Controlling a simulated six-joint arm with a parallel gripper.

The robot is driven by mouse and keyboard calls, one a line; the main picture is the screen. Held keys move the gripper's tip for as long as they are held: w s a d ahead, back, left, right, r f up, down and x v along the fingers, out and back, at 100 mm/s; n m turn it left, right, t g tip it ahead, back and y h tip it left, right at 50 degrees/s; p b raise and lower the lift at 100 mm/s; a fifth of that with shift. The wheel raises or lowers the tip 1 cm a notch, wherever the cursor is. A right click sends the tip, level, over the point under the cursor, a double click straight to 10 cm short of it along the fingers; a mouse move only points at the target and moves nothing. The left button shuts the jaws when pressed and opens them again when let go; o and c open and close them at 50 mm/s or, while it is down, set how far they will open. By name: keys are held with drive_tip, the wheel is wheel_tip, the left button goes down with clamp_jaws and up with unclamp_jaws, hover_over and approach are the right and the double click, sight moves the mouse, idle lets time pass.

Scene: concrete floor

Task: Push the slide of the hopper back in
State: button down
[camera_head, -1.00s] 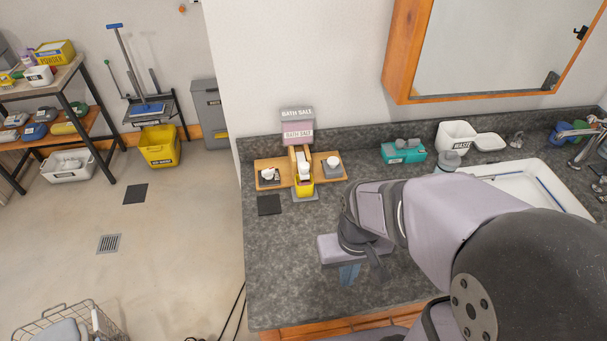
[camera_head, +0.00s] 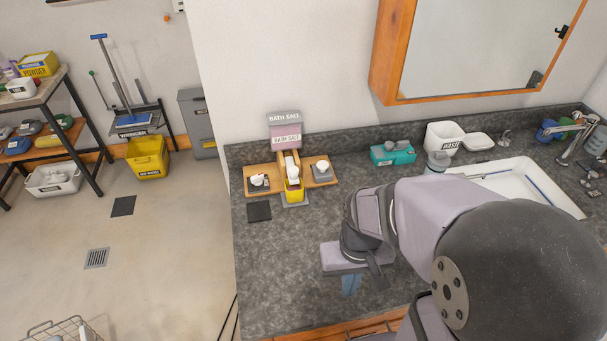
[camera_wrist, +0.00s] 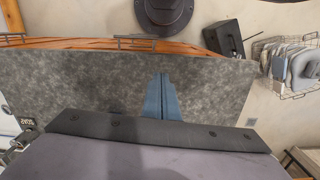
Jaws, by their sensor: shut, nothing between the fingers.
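The hopper (camera_head: 285,134) stands on the counter against the wall, with a pink body labelled "BATH SALT" and a grey top. A white slide or chute part (camera_head: 291,164) sticks out at its front, above a yellow cup (camera_head: 293,190). I cannot tell exactly how far the slide is out. My gripper (camera_head: 350,285) is in front and to the right of the hopper, well apart from it, pointing down over the counter. In the wrist view its blue fingers (camera_wrist: 162,98) are together and empty over the bare counter. The hopper is not in the wrist view.
A wooden stand (camera_head: 258,172) beside the hopper bears small white items on both sides. A dark square (camera_head: 259,211) lies in front. A teal box (camera_head: 392,154), a white waste bin (camera_head: 444,137) and a sink (camera_head: 525,187) are to the right. The front-left counter (camera_head: 275,270) is clear.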

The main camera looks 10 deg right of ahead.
drive_tip(key=d+f, duration=0.1)
drive_tip(key=d+f+m+b, duration=0.1)
drive_tip(key=f, duration=0.1)
drive_tip(key=shift+w, duration=0.4)
drive_tip(key=w, duration=0.1)
drive_tip(key=w+d+b, duration=0.1)
drive_tip(key=w+m, duration=0.1)
drive_tip(key=shift+d+f+b, duration=0.2)
drive_tip(key=shift+f+b, duration=0.1)
drive_tip(key=shift+b, duration=0.1)
drive_tip(key=w+r+t+y, duration=0.1)
drive_tip(key=w+r+t, duration=0.1)
drive_tip(key=w+r, duration=0.2)
drive_tip(key=w+r+m+t, duration=0.1)
drive_tip(key=w+r+t, duration=0.2)
drive_tip(key=w, duration=0.8)
drive_tip(key=w+r+t+y+b, duration=0.1)
drive_tip(key=w+r+t, duration=0.1)
drive_tip(key=w+r, duration=0.4)
drive_tip(key=shift+w+d+m+y, duration=0.3)
drive_tip(key=shift+w+m, duration=0.1)
drive_tip(key=shift+w, duration=0.25)
drive_tip(key=shift+a, duration=0.1)
drive_tip(key=shift+f, duration=0.15)
